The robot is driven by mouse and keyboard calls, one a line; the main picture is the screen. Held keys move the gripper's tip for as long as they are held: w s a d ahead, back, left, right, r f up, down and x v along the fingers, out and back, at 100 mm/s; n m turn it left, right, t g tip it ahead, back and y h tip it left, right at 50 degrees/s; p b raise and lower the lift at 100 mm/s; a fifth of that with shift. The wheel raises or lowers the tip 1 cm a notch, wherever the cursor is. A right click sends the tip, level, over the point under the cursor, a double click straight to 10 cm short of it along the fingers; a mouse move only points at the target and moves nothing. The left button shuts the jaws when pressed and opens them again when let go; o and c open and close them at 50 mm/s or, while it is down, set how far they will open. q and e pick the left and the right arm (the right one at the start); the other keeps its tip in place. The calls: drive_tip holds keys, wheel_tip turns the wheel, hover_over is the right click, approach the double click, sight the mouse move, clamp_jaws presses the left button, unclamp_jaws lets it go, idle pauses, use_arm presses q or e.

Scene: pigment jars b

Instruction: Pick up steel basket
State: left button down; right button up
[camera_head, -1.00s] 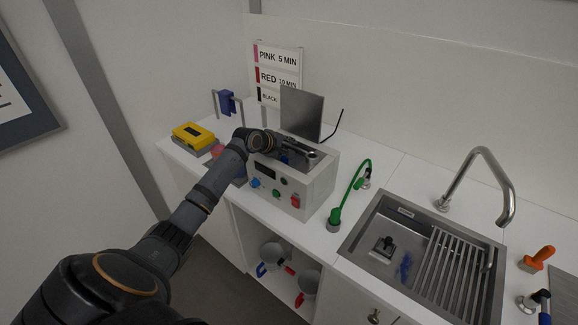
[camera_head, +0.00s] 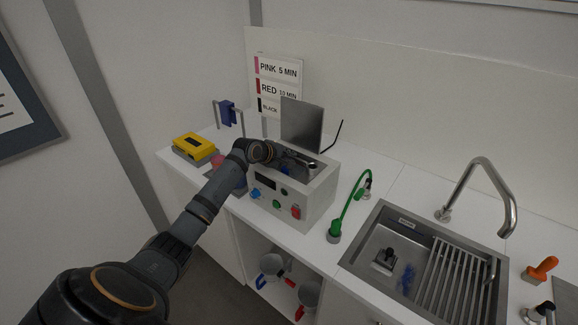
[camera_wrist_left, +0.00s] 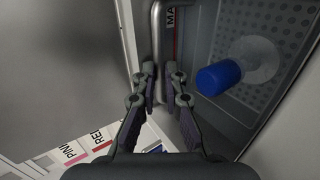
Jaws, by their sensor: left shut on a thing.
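My left gripper (camera_wrist_left: 162,88) is shut on the steel basket's upright bar-like handle (camera_wrist_left: 158,35), which stands between its fingers in the left wrist view. The steel basket (camera_wrist_left: 284,28) shows there as a grey, perforated interior at the right. A clear jar with a blue cap (camera_wrist_left: 218,78) lies in it. In the head view the left gripper (camera_head: 300,158) is over the open top of the white bath unit (camera_head: 318,203). The basket is mostly hidden there by the unit's walls and my arm. My right gripper is not in view.
The unit's raised metal lid (camera_head: 302,125) stands behind the gripper. A yellow device (camera_head: 194,145) sits at the left, and a green hose (camera_head: 349,205) rises at the right. Farther right are the sink (camera_head: 373,232) with its faucet (camera_head: 488,167).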

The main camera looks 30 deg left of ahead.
use_arm(q)
wheel_tip(320, 180, up, 18)
drive_tip(key=b, duration=0.3)
drive_tip(key=shift+b, duration=0.4)
